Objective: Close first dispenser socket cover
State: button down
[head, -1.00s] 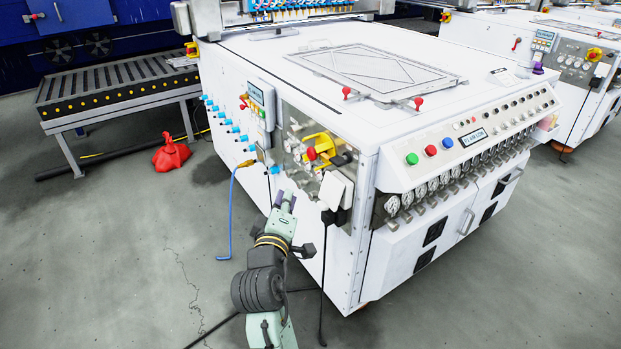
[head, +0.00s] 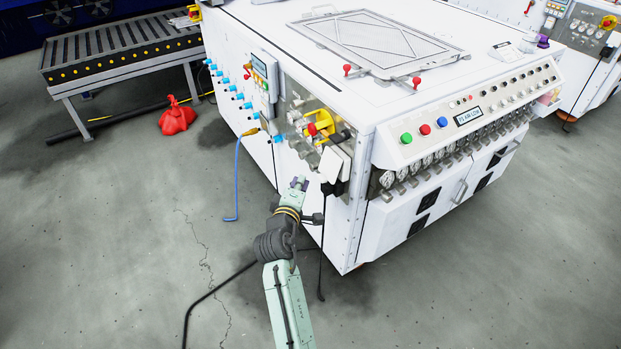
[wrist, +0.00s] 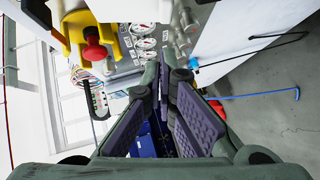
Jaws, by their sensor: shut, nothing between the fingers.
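A white flap (head: 333,162), which looks like the socket cover, stands out at an angle from the panel on the near side of the white machine. A black socket or plug (head: 334,188) shows just under it. I cannot tell clearly how far the cover is open. My gripper (head: 299,183) is to the left of and slightly below the flap, apart from it. In the wrist view my gripper (wrist: 164,76) is shut and empty, its purple finger pads close together. A white piece (wrist: 138,10) at the top edge of the wrist view may be the same flap.
A yellow bracket with a red knob (head: 312,128) sits above the flap, and gauges (wrist: 145,43) show in the wrist view. A blue hose (head: 237,180) hangs to the left. A dark cable (head: 321,270) hangs below. Open floor lies to the left.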

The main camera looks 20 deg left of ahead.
aim_at(319, 179)
jog(key=shift+w+d+f+p, duration=0.15)
jog(key=shift+w+d+f, duration=0.1)
jog(key=shift+w+d, duration=0.35)
jog(key=shift+w+d+f+p, duration=0.15)
jog(key=shift+w+d+f, duration=0.1)
jog(key=shift+w+d, duration=0.3)
jog(key=w+f+n+t+b, duration=0.1)
jog(key=b, duration=0.3)
jog(key=d+f+n+t+b, duration=0.1)
jog(key=b, duration=0.3)
jog(key=shift+w+d+f+t, duration=0.1)
jog(key=shift+w+f+t, duration=0.2)
jog(key=shift+w, duration=0.1)
jog(key=shift+r, duration=0.1)
